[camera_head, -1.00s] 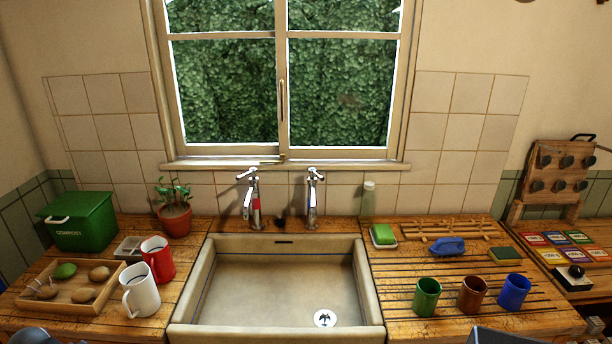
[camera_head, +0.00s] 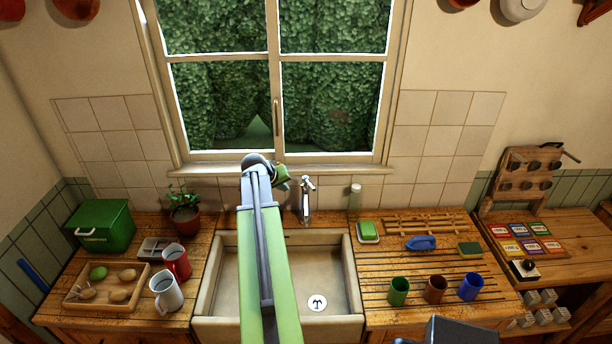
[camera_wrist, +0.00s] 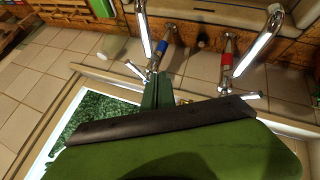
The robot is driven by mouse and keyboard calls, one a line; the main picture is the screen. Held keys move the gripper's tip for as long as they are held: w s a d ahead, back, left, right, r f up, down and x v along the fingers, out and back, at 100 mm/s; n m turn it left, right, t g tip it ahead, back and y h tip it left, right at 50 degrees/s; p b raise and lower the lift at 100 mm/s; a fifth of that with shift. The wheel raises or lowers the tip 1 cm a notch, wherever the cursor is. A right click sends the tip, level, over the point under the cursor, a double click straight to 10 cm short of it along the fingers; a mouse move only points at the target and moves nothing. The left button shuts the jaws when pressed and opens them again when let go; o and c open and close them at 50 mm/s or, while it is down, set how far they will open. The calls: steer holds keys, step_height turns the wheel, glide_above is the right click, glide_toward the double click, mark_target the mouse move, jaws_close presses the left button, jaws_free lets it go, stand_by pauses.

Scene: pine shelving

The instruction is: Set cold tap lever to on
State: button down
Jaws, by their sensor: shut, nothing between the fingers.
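The cold tap (camera_head: 306,202) is the right one of two chrome taps behind the sink in the head view. In the wrist view, which is turned over, it carries a blue band (camera_wrist: 161,47). Its lever (camera_wrist: 135,68) sticks out beside my gripper's fingertips. My gripper (camera_wrist: 158,90) is shut and empty, close by the lever; I cannot tell whether they touch. In the head view my gripper (camera_head: 283,178) is just left of the cold tap, and my arm hides the other tap. That tap shows a red band (camera_wrist: 227,52) in the wrist view.
The window sill (camera_head: 340,168) is close behind the taps. The sink (camera_head: 335,280) is below my arm. A plant pot (camera_head: 186,222) stands left of the taps, and a green soap (camera_head: 367,229) and a glass bottle (camera_head: 354,200) stand to the right.

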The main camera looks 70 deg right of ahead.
steer(key=shift+s+d+f+b, duration=0.75)
steer(key=shift+d+f+b, duration=0.4)
steer(key=shift+d, duration=0.5)
steer(key=shift+s+d+f+b, duration=0.8)
steer(key=shift+d+f+b, duration=0.35)
steer(key=shift+d, duration=0.45)
steer(key=shift+s+d+f+b, duration=0.75)
steer(key=shift+d+f+b, duration=0.4)
steer(key=shift+d, duration=0.5)
steer(key=shift+r, duration=0.15)
steer(key=shift+s+d+r, duration=0.1)
steer(key=shift+s+d, duration=0.45)
steer(key=shift+s, duration=0.3)
steer(key=shift+w+a, duration=0.1)
steer(key=shift+a, duration=0.05)
